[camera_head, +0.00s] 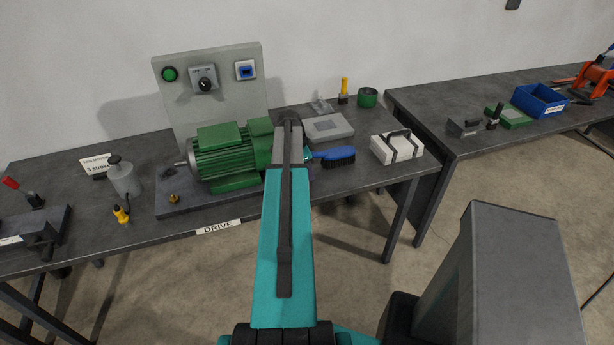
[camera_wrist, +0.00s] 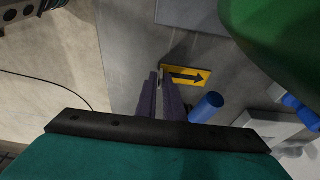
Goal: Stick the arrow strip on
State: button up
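The yellow arrow strip (camera_wrist: 190,77), with a black arrow pointing right, shows in the wrist view at my fingertips. My gripper (camera_wrist: 160,75) has its two dark purple fingers close together at the strip's left end, and they look shut on it. A dark shadow lies just above the strip, over the grey surface; the exact gap is unclear. The green motor (camera_head: 228,158) stands on a grey plate on the workbench in the head view; part of a green body (camera_wrist: 285,35) fills the wrist view's top right. In the head view my arm hides the fingers and strip.
A grey control panel (camera_head: 215,90) stands behind the motor. A blue-handled brush (camera_head: 335,157), a white case (camera_head: 397,147) and a grey box (camera_head: 329,128) lie to its right. An oil can (camera_head: 124,178) stands left. A second bench (camera_head: 470,95) is at right.

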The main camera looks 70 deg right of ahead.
grip_shut()
jog(key=shift+r, duration=0.1)
jog(key=shift+r+p, duration=1.75)
jog(key=shift+r, duration=2.15)
jog(key=shift+w, duration=0.1)
jog(key=shift+s+a+f+n, duration=0.1)
jog(key=shift+s+n, duration=0.15)
jog(key=shift+n, duration=0.05)
